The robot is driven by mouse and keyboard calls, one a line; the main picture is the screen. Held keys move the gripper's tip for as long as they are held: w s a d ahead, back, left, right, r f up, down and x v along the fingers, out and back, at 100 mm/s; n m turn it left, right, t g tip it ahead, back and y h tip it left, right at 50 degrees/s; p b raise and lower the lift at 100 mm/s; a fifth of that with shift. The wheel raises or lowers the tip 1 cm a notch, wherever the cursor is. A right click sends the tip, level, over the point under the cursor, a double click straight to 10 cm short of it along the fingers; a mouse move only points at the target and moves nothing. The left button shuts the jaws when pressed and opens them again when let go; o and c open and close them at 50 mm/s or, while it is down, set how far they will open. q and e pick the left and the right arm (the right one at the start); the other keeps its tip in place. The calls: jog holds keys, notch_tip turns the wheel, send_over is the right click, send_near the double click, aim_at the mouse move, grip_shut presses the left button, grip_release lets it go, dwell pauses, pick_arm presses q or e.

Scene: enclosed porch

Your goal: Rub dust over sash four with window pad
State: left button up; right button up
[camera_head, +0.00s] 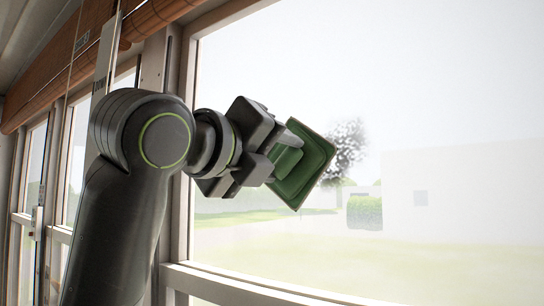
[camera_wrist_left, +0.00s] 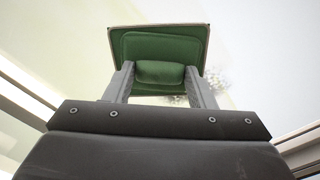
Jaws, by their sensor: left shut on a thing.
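The green window pad (camera_head: 310,168) is in front of the large window pane (camera_head: 450,90), tilted, with its flat side toward the glass. My left gripper (camera_head: 277,160) is shut on the pad's raised grip; the left wrist view shows both fingers (camera_wrist_left: 160,74) on either side of it, below the pad's green back (camera_wrist_left: 162,45). A grey speckled patch of dust (camera_head: 348,143) shows on the pane just right of the pad, partly hidden by it. I cannot tell whether the pad touches the glass. My right gripper is not in view.
A window post (camera_head: 180,215) stands behind my left arm, and a white sill rail (camera_head: 250,287) runs below the pane. More windows (camera_head: 75,160) lie to the left. A rolled wooden blind (camera_head: 60,75) hangs above them. The pane's right side is clear.

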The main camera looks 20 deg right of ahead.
pick_arm(q)
jog(key=shift+w+d, duration=0.35)
jog(key=shift+d, duration=0.1)
